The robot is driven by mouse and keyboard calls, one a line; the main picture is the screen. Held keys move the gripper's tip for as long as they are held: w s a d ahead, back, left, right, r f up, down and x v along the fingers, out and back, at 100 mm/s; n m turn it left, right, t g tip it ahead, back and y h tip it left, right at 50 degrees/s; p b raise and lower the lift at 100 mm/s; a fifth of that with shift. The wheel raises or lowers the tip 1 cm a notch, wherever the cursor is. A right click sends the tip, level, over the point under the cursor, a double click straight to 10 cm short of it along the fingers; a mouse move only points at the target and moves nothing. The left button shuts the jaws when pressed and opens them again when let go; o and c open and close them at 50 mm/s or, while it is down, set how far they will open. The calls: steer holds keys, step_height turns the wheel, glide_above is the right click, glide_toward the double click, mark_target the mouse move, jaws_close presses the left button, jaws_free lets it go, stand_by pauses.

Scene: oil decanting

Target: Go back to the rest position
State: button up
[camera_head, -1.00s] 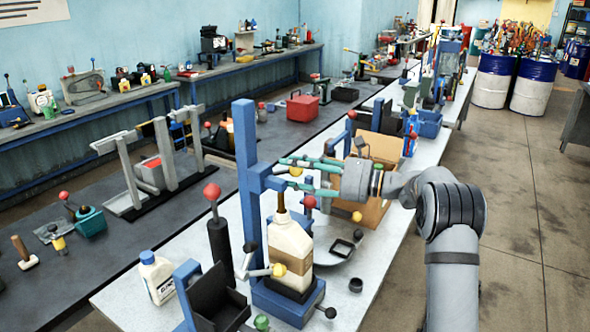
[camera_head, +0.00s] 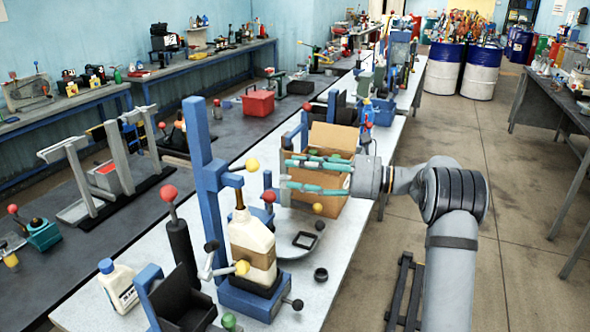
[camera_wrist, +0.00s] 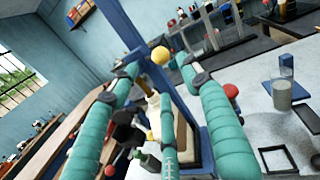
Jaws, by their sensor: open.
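My gripper (camera_head: 287,172) has long teal fingers, spread open with nothing between them. It is above the white bench, to the right of a blue press stand (camera_head: 206,165) in the head view and apart from it. A cream jug with a brown label (camera_head: 250,242) stands upright on the stand's blue base, lower left of the gripper. In the wrist view the teal fingers (camera_wrist: 157,75) spread wide, and the jug (camera_wrist: 154,112) shows beyond them, partly hidden.
A cardboard box (camera_head: 328,150) stands behind the gripper. A white bottle (camera_head: 118,286) and a black tray (camera_head: 183,302) are at the near left. Floor right of the bench is mostly clear.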

mark_target(252, 160)
steer(key=shift+a, duration=0.1)
steer(key=x, duration=1.2)
steer(key=shift+r+p, duration=0.35)
steer(key=shift+r, duration=0.05)
steer(key=shift+w+r, duration=0.1)
steer(key=shift+r, duration=0.1)
